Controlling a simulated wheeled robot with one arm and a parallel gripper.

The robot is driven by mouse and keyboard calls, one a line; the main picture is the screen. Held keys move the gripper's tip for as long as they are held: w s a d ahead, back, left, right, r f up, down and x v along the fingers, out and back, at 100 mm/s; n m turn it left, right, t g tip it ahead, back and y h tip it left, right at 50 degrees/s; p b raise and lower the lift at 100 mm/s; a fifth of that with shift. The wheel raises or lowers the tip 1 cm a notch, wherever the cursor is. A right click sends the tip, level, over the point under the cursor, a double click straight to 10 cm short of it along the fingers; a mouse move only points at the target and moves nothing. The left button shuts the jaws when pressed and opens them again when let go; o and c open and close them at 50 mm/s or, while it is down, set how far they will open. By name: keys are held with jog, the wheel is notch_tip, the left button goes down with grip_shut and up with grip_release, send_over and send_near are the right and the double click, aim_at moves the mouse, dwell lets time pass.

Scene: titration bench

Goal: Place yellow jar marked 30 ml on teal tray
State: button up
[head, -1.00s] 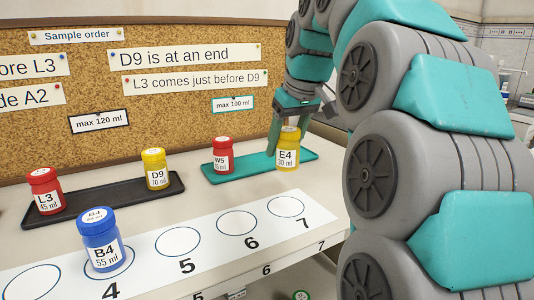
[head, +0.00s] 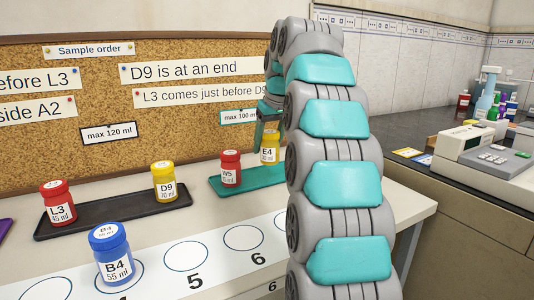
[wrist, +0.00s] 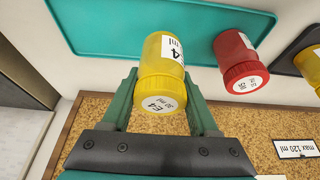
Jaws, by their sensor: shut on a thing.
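The yellow jar E4 (head: 268,150) is between the fingers of my gripper (head: 262,132), which is shut on it. In the wrist view, the jar (wrist: 158,60) is between both green fingers (wrist: 160,106), its lid facing the camera; the small print looks like 30 ml. The teal tray (head: 262,182) lies under or behind the jar, and its bare surface (wrist: 110,30) shows in the wrist view. I cannot tell whether the jar touches the tray. My arm hides the tray's right end in the head view.
The red jar W5 (head: 230,172) stands on the teal tray beside E4. A black tray (head: 115,208) holds red L3 (head: 58,205) and yellow D9 (head: 164,182). Blue B4 (head: 111,255) stands on the numbered white strip (head: 215,262). A corkboard (head: 50,130) stands behind.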

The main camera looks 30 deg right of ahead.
aim_at(267, 154)
jog(key=shift+w, duration=0.35)
jog(key=shift+f, duration=1.75)
jog(key=shift+f, duration=0.15)
jog(key=o, duration=1.3)
jog(key=shift+o, duration=0.2)
